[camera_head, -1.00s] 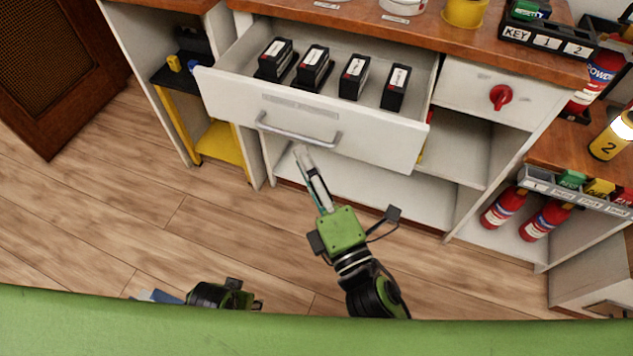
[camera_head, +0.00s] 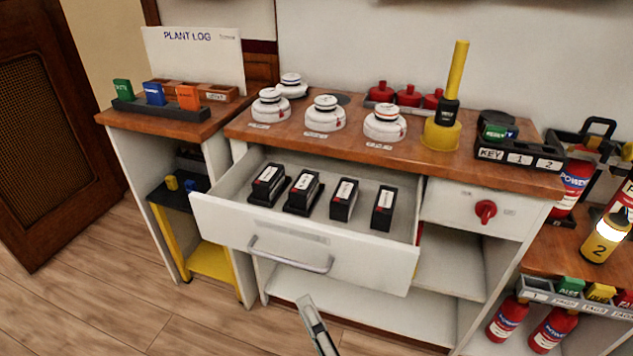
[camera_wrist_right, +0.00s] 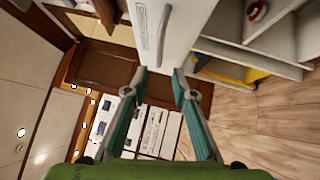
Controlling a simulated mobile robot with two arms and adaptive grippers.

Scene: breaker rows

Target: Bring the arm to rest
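My right gripper (camera_head: 313,318) shows at the bottom middle of the head view, below the open drawer's front. In the right wrist view its two teal fingers (camera_wrist_right: 160,78) stand apart with nothing between them. The drawer (camera_head: 375,258) is pulled out and holds several black breakers (camera_head: 343,199) in a row. Its metal handle (camera_head: 290,260) is apart from the gripper in the head view. It also shows in the right wrist view (camera_wrist_right: 165,25), ahead of the fingers. My left gripper is not in view.
The wooden counter (camera_head: 225,128) carries white round devices (camera_head: 384,124), a yellow post (camera_head: 455,75) and a key tray (camera_head: 520,155). A red knob (camera_head: 485,210) sits right of the drawer. Fire extinguishers (camera_head: 508,317) stand lower right. Floor at left (camera_head: 90,300) is clear.

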